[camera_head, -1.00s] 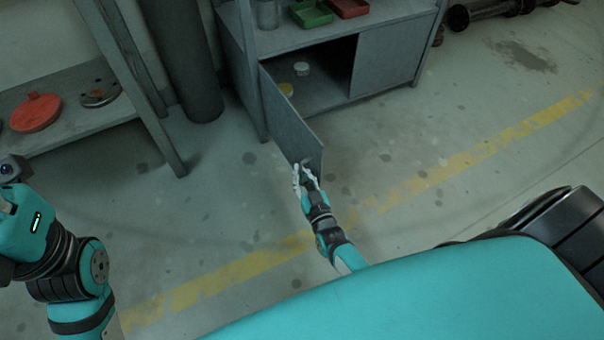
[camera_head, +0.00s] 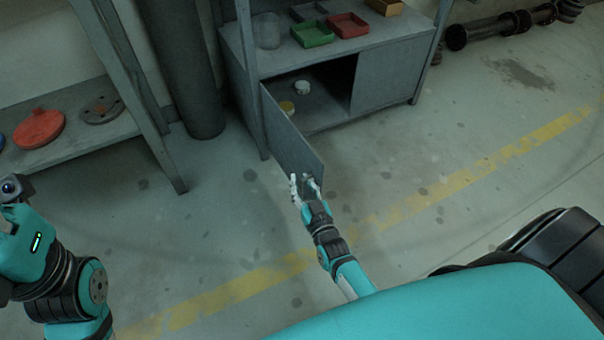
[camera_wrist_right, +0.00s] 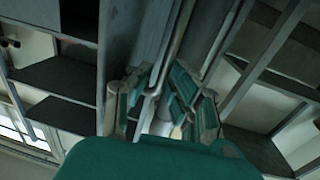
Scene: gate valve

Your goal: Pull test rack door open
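The test rack door (camera_head: 292,137) is a grey panel low on the rack's left side. It stands swung out from the cabinet, with the left compartment exposed. My right gripper (camera_head: 304,181) is at the door's outer free end, its fingers spread apart. In the right wrist view, the gripper's teal-padded fingers (camera_wrist_right: 162,95) lie on either side of a thin metal handle bar (camera_wrist_right: 176,38), with a gap between the pads. Whether a pad touches the bar is unclear. My left arm shows at the left edge, but its fingers are not visible.
The rack's other door (camera_head: 392,72) is closed. Green (camera_head: 312,34) and red (camera_head: 347,25) trays stand on top. A shelf (camera_head: 70,137) stands left. Floor before the rack is clear.

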